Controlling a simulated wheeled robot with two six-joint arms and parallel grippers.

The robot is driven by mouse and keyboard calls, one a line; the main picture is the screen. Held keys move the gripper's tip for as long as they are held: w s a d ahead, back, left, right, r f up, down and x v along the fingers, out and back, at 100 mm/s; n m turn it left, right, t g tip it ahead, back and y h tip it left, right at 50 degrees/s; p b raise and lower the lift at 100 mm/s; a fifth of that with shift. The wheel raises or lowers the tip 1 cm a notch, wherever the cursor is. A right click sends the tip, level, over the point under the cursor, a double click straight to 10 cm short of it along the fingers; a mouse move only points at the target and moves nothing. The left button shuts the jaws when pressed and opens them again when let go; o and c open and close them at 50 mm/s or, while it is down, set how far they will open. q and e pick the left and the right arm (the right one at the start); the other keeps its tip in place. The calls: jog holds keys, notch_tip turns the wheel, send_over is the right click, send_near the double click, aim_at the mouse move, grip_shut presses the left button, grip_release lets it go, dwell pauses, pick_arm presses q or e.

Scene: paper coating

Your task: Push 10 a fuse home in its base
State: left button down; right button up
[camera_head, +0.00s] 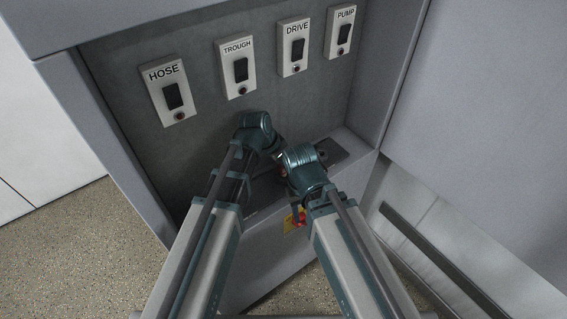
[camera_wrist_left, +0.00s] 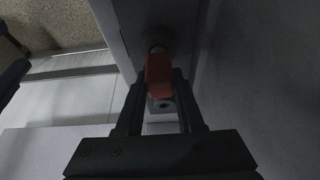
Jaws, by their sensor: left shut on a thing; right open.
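My left gripper (camera_wrist_left: 159,82) is shut on a red piece (camera_wrist_left: 158,68), which I take to be the 10 A fuse; no marking on it is readable. A dark round fitting (camera_wrist_left: 157,36) lies just beyond its far end. I cannot tell whether that is the fuse base or how deep the red piece sits. In the head view the left wrist (camera_head: 257,132) is over the ledge and hides most of its fingers. My right gripper (camera_head: 286,171) is open close beside it, its fingers largely hidden by its wrist.
Labelled switches HOSE (camera_head: 174,95), TROUGH (camera_head: 240,70), DRIVE (camera_head: 298,48) and PUMP (camera_head: 344,28) line the recess wall above. A red button on a yellow plate (camera_head: 291,221) is on the ledge's front. Cabinet walls (camera_head: 397,95) bound the recess. Open floor (camera_head: 75,255) lies at left.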

pick_arm(q)
jog(key=shift+f+b, duration=0.8)
jog(key=shift+f, duration=0.05)
jog(key=shift+c, duration=2.2)
grip_release()
jog(key=shift+r, duration=0.1)
jog(key=p+v, duration=1.3)
jog(key=shift+r, duration=0.35)
jog(key=s+a+f+n+g+y+b, duration=0.1)
jog(key=s+f+n+y, duration=0.1)
jog(key=s, duration=0.4)
jog(key=s+a+f+n+g+y+b, duration=0.1)
jog(key=s+f+n+g+y, duration=0.1)
jog(key=s+n, duration=0.3)
jog(key=s+y, duration=0.1)
jog(key=s, duration=0.1)
jog(key=shift+s+b, duration=0.3)
jog(key=shift+b, duration=0.1)
